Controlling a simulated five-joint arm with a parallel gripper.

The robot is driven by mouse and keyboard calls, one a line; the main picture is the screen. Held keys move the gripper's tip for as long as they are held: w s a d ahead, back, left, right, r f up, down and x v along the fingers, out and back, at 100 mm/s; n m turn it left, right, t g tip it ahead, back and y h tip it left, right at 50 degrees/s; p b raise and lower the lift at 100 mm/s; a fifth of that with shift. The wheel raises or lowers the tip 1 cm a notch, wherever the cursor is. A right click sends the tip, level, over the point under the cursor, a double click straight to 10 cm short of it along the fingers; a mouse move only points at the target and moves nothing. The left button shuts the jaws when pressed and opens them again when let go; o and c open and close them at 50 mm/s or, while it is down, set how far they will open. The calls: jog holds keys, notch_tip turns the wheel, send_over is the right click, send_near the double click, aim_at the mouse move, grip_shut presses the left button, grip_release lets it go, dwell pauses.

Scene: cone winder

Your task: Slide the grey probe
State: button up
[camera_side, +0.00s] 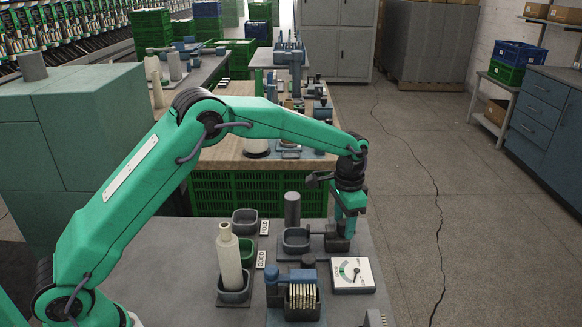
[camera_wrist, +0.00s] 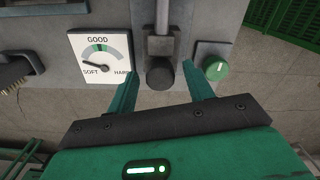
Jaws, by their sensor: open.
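The grey probe, a dark round knob (camera_wrist: 160,76) on a light rod (camera_wrist: 162,18), lies in the wrist view between my gripper's two green fingers. My gripper (camera_wrist: 160,66) is open, with a gap on both sides of the knob; I cannot tell how far above it the fingertips are. In the side view my gripper (camera_side: 349,222) points down over the dark probe block (camera_side: 337,242), partly hiding it. A dial (camera_side: 352,274) marked SOFT, GOOD and HARD stands close by; in the wrist view its needle (camera_wrist: 94,66) points to the SOFT side.
A green knob (camera_wrist: 215,68) is just right of my right finger. Left of the probe are a pale yarn cone (camera_side: 229,258) in a grey cup, small trays (camera_side: 296,240), a grey post (camera_side: 292,209) and a rack of cards (camera_side: 302,297). Floor lies beyond the table's right edge.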

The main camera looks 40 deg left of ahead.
jog(key=shift+f, duration=0.2)
grip_shut()
jog(key=shift+w+d, duration=1.15)
jog(key=shift+w, duration=0.05)
grip_release()
jog(key=shift+r, duration=0.1)
notch_tip(320, 180, up, 8)
dwell(0.4)
